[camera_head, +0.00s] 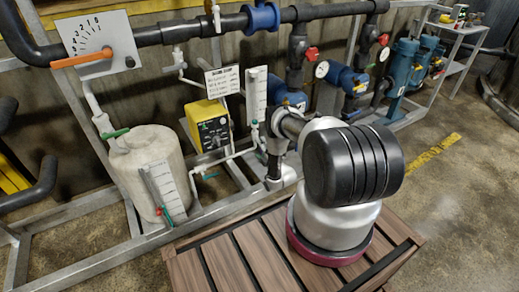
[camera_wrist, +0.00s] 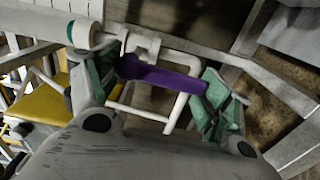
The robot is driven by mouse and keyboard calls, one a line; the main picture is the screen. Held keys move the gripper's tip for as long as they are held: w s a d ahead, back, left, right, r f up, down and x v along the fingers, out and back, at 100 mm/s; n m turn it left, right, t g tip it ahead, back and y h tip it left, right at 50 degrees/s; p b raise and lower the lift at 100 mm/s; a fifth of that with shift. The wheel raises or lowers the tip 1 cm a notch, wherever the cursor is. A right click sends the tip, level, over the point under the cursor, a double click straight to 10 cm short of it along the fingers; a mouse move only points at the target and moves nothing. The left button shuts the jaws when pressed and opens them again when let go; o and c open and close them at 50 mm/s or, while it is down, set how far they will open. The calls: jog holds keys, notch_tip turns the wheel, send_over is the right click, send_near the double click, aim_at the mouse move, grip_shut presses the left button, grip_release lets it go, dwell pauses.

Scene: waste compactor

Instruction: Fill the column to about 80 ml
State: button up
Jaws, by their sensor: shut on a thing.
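The column (camera_head: 256,92) is a clear upright tube with a white graduated scale, mid-frame in the head view. Its liquid level is too small to read. In the wrist view, my gripper (camera_wrist: 158,88) has its two green-padded fingers at either end of a purple valve handle (camera_wrist: 165,78) and is shut on it. White piping (camera_wrist: 184,98) runs behind the handle. In the head view my arm hides the gripper and the purple handle.
A white tank (camera_head: 148,165) with a second scale (camera_head: 163,190) and a red-handled valve stands at the left. A yellow pump box (camera_head: 207,126) sits beside the column. Blue valves and grey pipes fill the back. A slatted wooden platform (camera_head: 215,268) lies in front.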

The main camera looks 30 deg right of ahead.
jog(key=shift+n, duration=0.3)
jog(key=o, duration=1.4)
jog(key=shift+o, duration=0.2)
jog(key=s, duration=1.2)
jog(key=shift+d, duration=0.25)
